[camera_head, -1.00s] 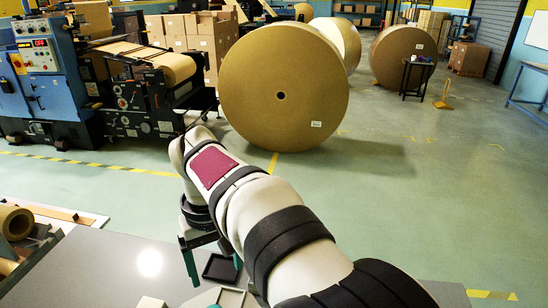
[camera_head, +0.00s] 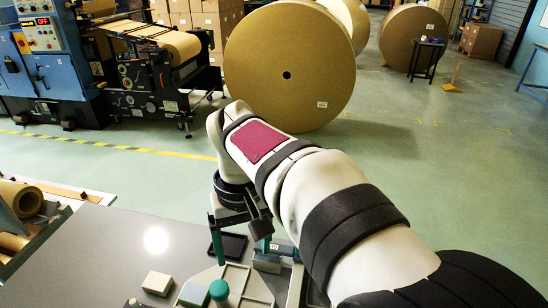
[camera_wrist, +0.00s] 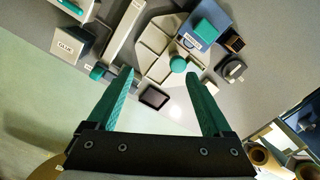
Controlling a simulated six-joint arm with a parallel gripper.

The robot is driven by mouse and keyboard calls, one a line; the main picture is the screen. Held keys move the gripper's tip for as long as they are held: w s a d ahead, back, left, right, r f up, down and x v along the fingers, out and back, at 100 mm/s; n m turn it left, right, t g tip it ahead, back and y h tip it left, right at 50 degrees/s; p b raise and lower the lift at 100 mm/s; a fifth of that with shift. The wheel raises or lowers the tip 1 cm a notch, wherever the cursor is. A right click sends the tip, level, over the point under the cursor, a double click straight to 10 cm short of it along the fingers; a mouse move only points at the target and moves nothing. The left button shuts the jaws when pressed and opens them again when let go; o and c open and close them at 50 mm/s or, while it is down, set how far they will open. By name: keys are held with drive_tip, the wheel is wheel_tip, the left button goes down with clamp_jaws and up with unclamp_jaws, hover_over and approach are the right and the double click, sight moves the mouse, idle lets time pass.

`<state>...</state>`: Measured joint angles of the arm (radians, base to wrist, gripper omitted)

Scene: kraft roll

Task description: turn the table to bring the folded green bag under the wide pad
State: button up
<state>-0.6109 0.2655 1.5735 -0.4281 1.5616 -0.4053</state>
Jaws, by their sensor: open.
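A pale tray with raised dividers, likely the turning table, shows in the wrist view (camera_wrist: 152,42) and at the bottom of the head view (camera_head: 262,290). A round teal knob (camera_wrist: 178,64) stands on it, also seen in the head view (camera_head: 219,290). My gripper (camera_wrist: 160,75) is open and empty, its teal fingers apart, with the knob beyond the fingertips, nearer the right finger. A teal block (camera_wrist: 204,32) sits on a blue, labelled body beside the tray. I cannot tell which thing is the folded green bag or the wide pad.
A small black tray (camera_head: 233,245) lies near the grey table's far edge. A white block (camera_head: 157,283) lies left of the divided tray. A box labelled GLUE (camera_wrist: 68,48) and a long pale bar (camera_wrist: 126,30) stand beside it. Bare tabletop (camera_head: 100,245) extends left.

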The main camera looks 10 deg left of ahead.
sight(218, 288)
drive_tip(key=w+a+f+n, duration=0.1)
drive_tip(key=a+f+n, duration=0.15)
drive_tip(key=a, duration=0.45)
drive_tip(key=f, duration=1.4)
drive_tip(key=shift+a+f, duration=0.2)
drive_tip(key=shift+f, duration=0.15)
clamp_jaws()
